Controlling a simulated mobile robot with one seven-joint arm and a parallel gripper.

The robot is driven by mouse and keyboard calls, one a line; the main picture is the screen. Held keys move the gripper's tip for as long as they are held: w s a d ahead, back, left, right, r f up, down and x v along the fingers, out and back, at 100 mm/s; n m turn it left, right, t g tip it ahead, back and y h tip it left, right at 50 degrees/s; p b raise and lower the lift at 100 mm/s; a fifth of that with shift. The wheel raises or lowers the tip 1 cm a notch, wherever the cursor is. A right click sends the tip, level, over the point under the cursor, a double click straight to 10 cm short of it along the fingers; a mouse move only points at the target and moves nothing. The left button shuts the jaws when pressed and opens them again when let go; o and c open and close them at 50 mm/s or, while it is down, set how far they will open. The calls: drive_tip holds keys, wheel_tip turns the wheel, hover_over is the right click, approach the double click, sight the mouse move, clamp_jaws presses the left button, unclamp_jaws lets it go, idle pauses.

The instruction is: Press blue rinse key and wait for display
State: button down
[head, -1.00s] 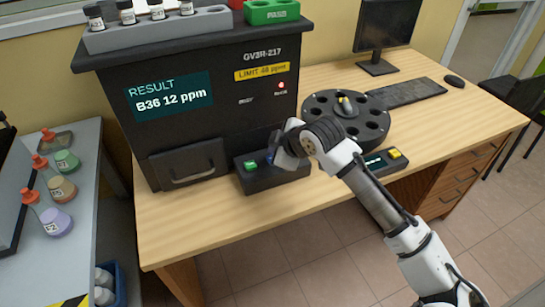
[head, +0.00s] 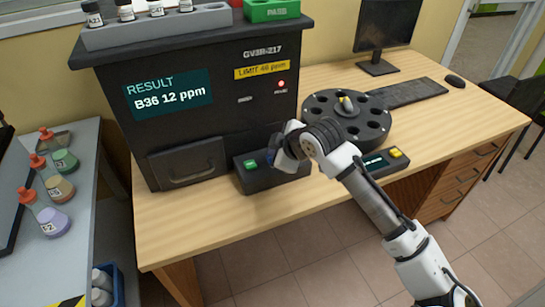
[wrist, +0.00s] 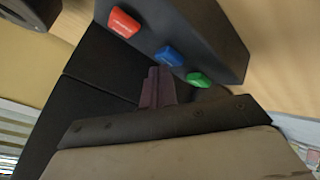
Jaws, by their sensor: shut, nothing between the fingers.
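The key box (head: 272,178) stands on the desk in front of the black analyser (head: 215,105). In the wrist view the blue key (wrist: 169,56) sits between a red key (wrist: 124,22) and a green key (wrist: 199,79). My gripper (wrist: 159,74) is shut and empty, its tips close beside the blue key; I cannot tell whether they touch it. In the head view my gripper (head: 279,162) covers the red and blue keys, and the green key (head: 250,164) shows. The analyser display (head: 168,95) reads "RESULT B36 12 ppm".
A round black carousel (head: 345,115) stands right of the analyser, with a small yellow-keyed box (head: 380,163) in front of it. Capped vials (head: 125,10) stand in a grey rack on top, beside a green PASS tray (head: 272,9). Flasks (head: 52,222) stand at left.

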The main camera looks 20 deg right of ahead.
drive_tip(key=shift+f+b, duration=0.4)
drive_tip(key=shift+f, duration=0.05)
drive_tip(key=shift+r, duration=0.1)
idle(0.4)
drive_tip(key=shift+r+p, duration=0.6)
drive_tip(key=shift+r, duration=0.25)
drive_tip(key=shift+r+p, duration=1.7)
drive_tip(key=shift+r, duration=0.85)
